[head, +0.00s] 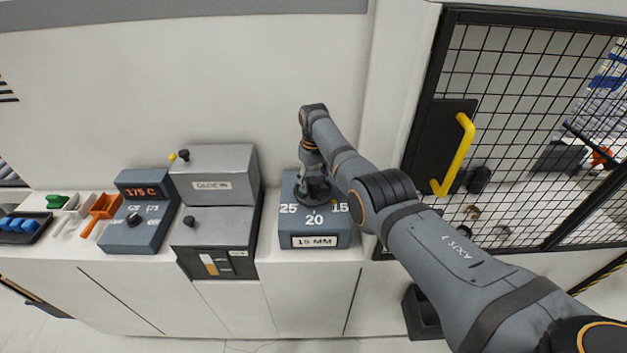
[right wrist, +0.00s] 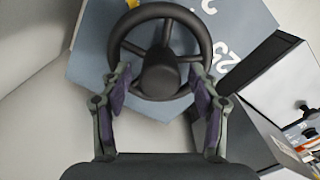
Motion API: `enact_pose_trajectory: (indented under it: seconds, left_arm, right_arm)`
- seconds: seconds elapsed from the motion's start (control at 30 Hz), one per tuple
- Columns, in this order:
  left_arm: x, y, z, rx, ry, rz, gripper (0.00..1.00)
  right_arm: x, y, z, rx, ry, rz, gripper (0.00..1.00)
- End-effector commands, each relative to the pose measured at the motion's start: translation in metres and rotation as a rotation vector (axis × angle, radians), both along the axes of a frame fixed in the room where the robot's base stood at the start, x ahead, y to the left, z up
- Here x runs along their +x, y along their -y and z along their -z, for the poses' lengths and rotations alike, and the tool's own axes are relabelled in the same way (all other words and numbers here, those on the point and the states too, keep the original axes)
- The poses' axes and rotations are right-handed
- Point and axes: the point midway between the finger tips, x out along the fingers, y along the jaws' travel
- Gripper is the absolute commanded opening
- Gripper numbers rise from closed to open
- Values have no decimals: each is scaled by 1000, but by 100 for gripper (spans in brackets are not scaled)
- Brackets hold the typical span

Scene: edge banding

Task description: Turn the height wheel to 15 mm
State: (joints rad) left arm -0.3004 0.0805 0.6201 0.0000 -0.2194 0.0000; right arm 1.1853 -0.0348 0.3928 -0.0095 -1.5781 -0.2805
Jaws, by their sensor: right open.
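The dark height wheel (right wrist: 160,52) has a rim, spokes and a thick hub in the right wrist view. It sits on a blue-grey box (head: 290,225) marked 25, 20 and 15, with 20 at the front middle. A plate (head: 315,241) on the box reads 15 MM. My right gripper (right wrist: 160,82) is open, its two fingers on either side of the wheel's near part. I cannot tell whether they touch the rim. In the head view my right gripper (head: 315,182) is over the box and hides much of the wheel. My left gripper is out of view.
Left of the box stand a grey glue unit (head: 213,185) and a temperature box (head: 140,225) showing 175 C. An orange scoop (head: 104,207) and a dark tray (head: 24,228) lie further left. A mesh door (head: 530,130) with a yellow handle (head: 458,155) is at right.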

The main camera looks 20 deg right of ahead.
Motion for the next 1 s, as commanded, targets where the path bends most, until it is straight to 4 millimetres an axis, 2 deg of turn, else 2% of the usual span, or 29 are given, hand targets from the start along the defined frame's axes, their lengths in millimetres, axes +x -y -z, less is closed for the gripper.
enact_pose_trajectory:
  seconds: [0.17, 0.4, 0.6, 0.73, 1.0]
  left_arm:
    - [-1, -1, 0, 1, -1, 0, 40]
    - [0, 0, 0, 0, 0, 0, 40]
    - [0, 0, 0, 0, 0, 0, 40]
    - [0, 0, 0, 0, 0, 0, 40]
    - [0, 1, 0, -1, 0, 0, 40]
  right_arm:
    - [1, 0, -17, 0, 4, 0, 62]
    - [1, 0, -77, 0, 5, 0, 62]
    - [0, 0, -111, 1, 2, 0, 62]
    - [0, 0, -119, 0, 1, 0, 62]
    - [0, 0, -120, 0, 0, 0, 62]
